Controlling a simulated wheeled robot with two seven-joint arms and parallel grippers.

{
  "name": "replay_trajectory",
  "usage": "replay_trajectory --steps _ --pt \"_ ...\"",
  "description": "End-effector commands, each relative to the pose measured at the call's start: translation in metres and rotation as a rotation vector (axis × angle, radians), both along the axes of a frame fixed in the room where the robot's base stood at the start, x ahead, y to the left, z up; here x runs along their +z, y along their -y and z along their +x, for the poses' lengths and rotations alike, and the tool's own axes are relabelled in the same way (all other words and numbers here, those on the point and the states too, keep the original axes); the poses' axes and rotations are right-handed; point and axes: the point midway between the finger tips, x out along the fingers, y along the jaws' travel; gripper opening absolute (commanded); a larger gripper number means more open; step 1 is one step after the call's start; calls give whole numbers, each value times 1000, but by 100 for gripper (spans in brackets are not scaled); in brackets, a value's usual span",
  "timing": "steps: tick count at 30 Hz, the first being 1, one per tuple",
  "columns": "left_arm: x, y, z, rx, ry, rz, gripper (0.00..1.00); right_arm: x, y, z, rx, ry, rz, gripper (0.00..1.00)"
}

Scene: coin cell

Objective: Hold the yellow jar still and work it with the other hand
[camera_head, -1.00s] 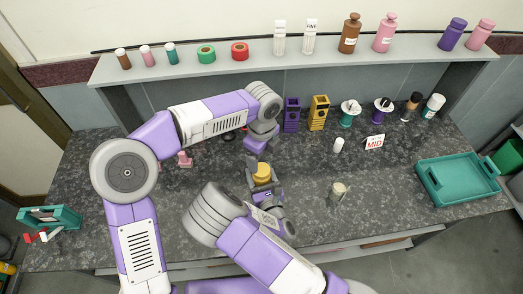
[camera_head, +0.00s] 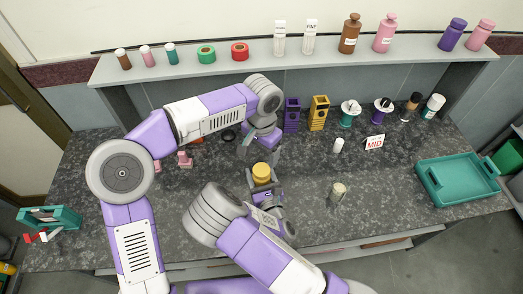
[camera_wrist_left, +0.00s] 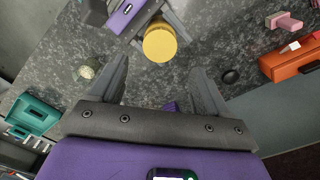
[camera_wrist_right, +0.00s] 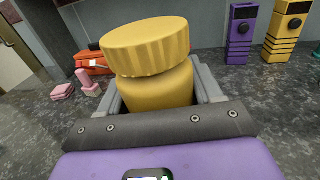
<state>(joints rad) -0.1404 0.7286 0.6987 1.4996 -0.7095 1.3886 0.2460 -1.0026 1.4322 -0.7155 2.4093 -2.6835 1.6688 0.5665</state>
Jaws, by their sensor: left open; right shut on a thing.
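The yellow jar (camera_head: 262,174) stands upright with its ribbed lid on, near the middle of the bench. My right gripper (camera_head: 264,186) is shut around the jar's body, below the lid. The right wrist view shows the yellow jar (camera_wrist_right: 152,65) close up between the fingers. My left gripper (camera_head: 262,158) is open and empty, just behind the jar in the head view. In the left wrist view the jar's lid (camera_wrist_left: 160,43) lies beyond the open fingertips (camera_wrist_left: 165,75), apart from them.
A pale-lidded jar (camera_head: 337,192) stands to the right. A teal tray (camera_head: 458,183) sits at the far right. Purple (camera_head: 292,115) and yellow (camera_head: 318,113) holders stand at the back. Pink pieces (camera_head: 184,160) and an orange thing (camera_wrist_left: 290,62) lie to the left.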

Motion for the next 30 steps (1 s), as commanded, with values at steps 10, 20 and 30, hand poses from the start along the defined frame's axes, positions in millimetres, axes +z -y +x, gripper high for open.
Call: replay_trajectory --steps 10,20,30 --pt "0 0 0 17 0 0 77 0 0 0 0 1 0 0" --pt "-31 -1 -1 15 -4 1 77 0 0 0 0 1 0 0" --pt "-75 0 0 16 -1 0 77 0 0 0 0 1 0 0"
